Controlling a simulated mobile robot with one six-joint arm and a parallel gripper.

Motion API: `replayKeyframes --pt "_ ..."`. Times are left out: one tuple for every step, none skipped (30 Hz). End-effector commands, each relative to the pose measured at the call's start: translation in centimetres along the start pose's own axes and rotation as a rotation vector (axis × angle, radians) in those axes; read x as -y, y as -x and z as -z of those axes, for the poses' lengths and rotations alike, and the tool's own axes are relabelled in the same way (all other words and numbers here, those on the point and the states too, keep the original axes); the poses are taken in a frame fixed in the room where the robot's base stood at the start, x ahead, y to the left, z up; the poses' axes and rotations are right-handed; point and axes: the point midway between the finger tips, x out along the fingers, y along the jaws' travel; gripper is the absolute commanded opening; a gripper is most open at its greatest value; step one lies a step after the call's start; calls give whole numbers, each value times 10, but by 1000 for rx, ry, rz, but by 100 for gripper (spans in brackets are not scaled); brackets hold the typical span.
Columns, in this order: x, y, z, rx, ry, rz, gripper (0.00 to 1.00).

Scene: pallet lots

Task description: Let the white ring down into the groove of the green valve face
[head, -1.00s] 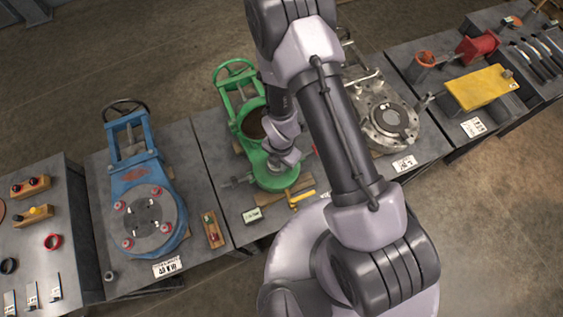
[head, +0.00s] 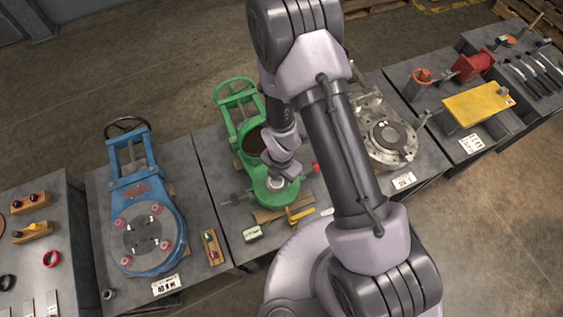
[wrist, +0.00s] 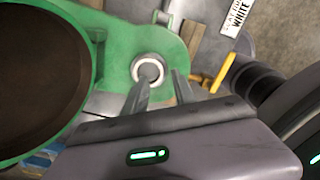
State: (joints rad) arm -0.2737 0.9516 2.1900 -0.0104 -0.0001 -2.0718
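The green valve (head: 268,193) lies on the middle table; its rounded end face shows in the wrist view (wrist: 126,40). A small white ring (wrist: 137,71) surrounds a grey centre on that green face, with a dark band around it. Pale round detail also shows below my gripper in the head view (head: 276,184). My gripper (wrist: 161,80) points down at the face with its two fingers apart and green surface visible between them. The left fingertip overlaps the ring's lower edge in the picture; I cannot tell whether it touches. The ring's exact depth in the groove is unclear.
A large dark bore (wrist: 40,75) opens left of the ring. A blue valve (head: 147,235) stands left, a grey flange (head: 390,140) right.

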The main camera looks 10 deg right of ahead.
Motion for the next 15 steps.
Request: replayKeyframes --pt "-1 22 -1 2 -1 -3 32" --pt "-1 32 -1 3 0 -4 32" --pt "-1 46 -1 2 0 -3 32" --pt "-1 57 -1 3 0 -4 32" --pt "-1 67 -1 2 -1 -4 32" --pt "-1 79 -1 2 0 -4 32" --pt "-1 88 0 2 0 -3 32" --pt "-1 96 -1 2 0 -4 32" --pt "-1 105 0 2 0 -3 32" --pt "-1 112 0 2 0 -3 32" --pt "0 117 0 1 -1 -2 32" --pt "-1 123 0 2 -1 -2 32" --pt "0 126 0 1 -1 -1 32" --pt "0 129 0 0 -1 0 32" --pt "0 132 0 1 -1 -1 32"
